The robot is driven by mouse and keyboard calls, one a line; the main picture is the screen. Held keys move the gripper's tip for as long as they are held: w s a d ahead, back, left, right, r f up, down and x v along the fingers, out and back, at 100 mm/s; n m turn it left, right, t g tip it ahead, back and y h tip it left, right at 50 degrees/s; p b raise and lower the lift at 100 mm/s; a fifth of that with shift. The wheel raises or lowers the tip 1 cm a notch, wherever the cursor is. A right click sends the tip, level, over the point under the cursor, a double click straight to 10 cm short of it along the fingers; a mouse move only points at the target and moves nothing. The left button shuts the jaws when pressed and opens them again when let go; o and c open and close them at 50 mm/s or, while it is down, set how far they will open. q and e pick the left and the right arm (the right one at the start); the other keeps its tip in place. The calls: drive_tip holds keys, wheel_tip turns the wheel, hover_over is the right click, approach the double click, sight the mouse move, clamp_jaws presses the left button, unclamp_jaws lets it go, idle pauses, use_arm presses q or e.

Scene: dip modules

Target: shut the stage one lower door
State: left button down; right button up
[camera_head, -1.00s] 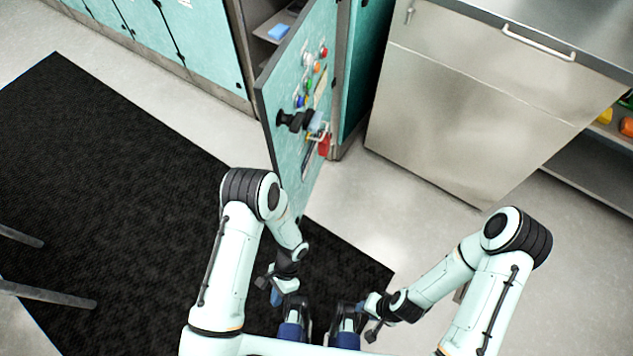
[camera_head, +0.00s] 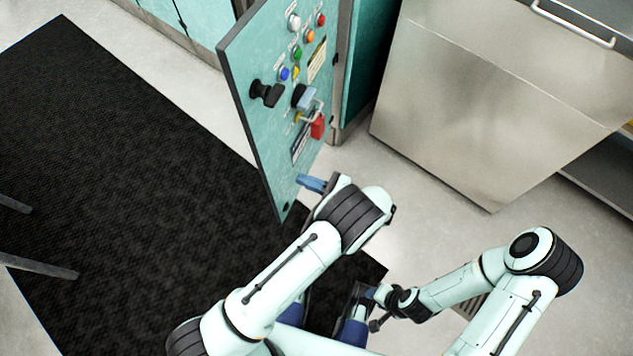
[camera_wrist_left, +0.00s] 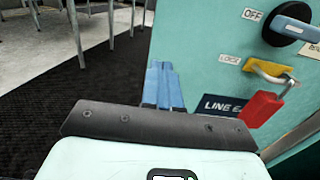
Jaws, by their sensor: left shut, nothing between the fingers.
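The teal cabinet door (camera_head: 262,90) stands swung open in the head view, its outer face toward me. It carries several coloured lights, a black handle (camera_head: 266,93), a switch handle (camera_head: 304,97) and a red padlock (camera_head: 318,126). My left gripper (camera_head: 311,183) is shut and empty, in front of the lower part of the door. In the left wrist view its blue fingers (camera_wrist_left: 163,88) are together, left of the padlock (camera_wrist_left: 266,105); I cannot tell if they touch the door. My right gripper (camera_head: 358,290) is low at the front, its fingers too unclear to judge.
A steel cabinet (camera_head: 480,100) stands to the right of the open door. A black mat (camera_head: 110,190) covers the floor at left, with grey chair or table legs (camera_head: 35,266) at its left side. Bare floor lies right of the mat.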

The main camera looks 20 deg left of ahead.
sight(267, 166)
use_arm(q)
drive_tip(key=a, duration=0.6)
drive_tip(key=w+a, duration=0.1)
drive_tip(key=a, duration=0.1)
drive_tip(key=shift+a, duration=0.4)
drive_tip(key=shift+w+a, duration=0.1)
drive_tip(key=shift+a, duration=0.05)
